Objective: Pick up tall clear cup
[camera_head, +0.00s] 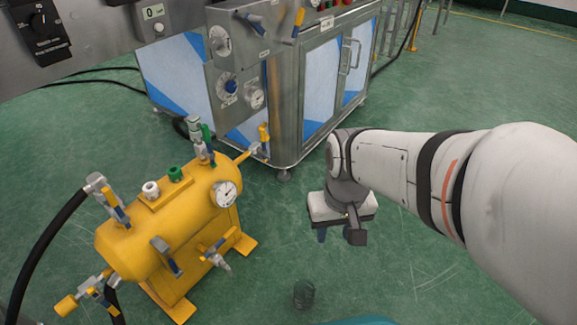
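A small clear cup (304,293) shows at the bottom centre, looking dark green against the green floor. It appears upright, but I cannot tell exactly what it rests on. My gripper (340,236) hangs at the end of my white arm, above and to the right of the cup in the picture. Its fingers point down and stand apart with a gap between them. Nothing shows between them, and the gripper is clear of the cup.
A yellow tank (165,235) with valves, a gauge and a black hose stands at the left. A steel cabinet (290,85) with gauges stands behind. A teal surface (362,321) shows at the bottom edge. Open green floor (430,270) lies to the right.

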